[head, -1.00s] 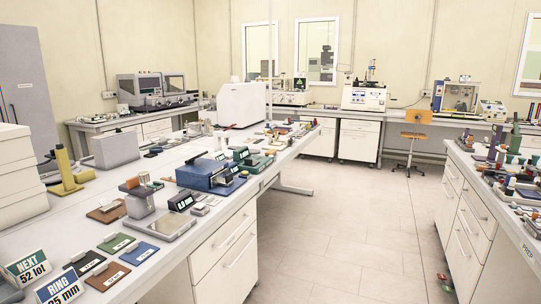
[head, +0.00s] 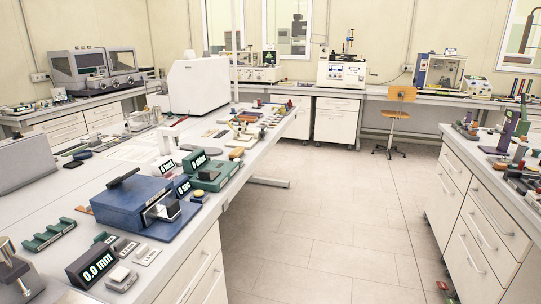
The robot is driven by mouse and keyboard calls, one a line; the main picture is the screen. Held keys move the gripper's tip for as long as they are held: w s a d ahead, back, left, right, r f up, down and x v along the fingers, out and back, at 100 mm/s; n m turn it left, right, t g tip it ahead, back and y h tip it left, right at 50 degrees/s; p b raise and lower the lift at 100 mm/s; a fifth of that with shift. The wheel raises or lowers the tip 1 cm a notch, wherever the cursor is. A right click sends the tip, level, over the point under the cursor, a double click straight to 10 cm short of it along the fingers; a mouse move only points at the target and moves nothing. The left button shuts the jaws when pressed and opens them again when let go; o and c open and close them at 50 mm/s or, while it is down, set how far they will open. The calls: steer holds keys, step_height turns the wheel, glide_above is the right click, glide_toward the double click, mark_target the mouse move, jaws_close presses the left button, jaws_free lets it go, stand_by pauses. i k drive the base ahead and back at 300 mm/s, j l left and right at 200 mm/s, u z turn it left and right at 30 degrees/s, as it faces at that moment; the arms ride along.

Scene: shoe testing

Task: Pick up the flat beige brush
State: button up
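I cannot make out a flat beige brush for certain. Small tan and beige items (head: 243,131) lie on the long left bench (head: 205,225) beyond the green device, too small to identify. A tan-orange piece (head: 236,153) sits near the green device (head: 212,172). My gripper is not in view.
A blue device (head: 145,205) and a black display reading 0.0 mm (head: 92,265) stand on the near left bench. A right bench (head: 478,195) holds many small items. Open tiled floor (head: 330,220) lies between the benches. An orange chair (head: 398,115) stands at the back.

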mark_target(238, 153)
steer(key=i+l, duration=0.15)
steer(key=i, duration=2.25)
steer(key=i+j+u, duration=0.15)
steer(key=u, duration=0.3)
steer(key=i+u, duration=0.65)
steer(key=u, duration=0.25)
steer(key=i+l+u, duration=0.2)
steer(key=u, duration=0.25)
steer(key=i, duration=0.05)
